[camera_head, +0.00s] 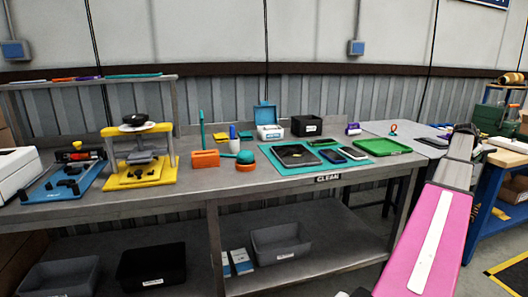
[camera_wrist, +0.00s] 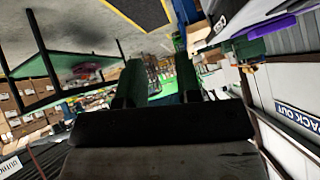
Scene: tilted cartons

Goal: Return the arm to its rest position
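My arm (camera_head: 432,235), pink with a white stripe, rises from the lower right of the head view. Its grey far part (camera_head: 458,160) stands in front of the gap between the grey table and the blue bench. My gripper (camera_wrist: 158,72) shows in the wrist view with two dark fingers apart and nothing seen between them. It is open and points out into the room, clear of any surface close by. I cannot make out the fingers in the head view.
A grey workbench (camera_head: 225,187) runs across, holding a teal mat (camera_head: 271,158) with devices, a green tray (camera_head: 383,146), a yellow press (camera_head: 142,175) and orange-teal tools. Bins (camera_head: 283,243) sit on its lower shelf. A blue bench (camera_head: 487,195) stands right of my arm.

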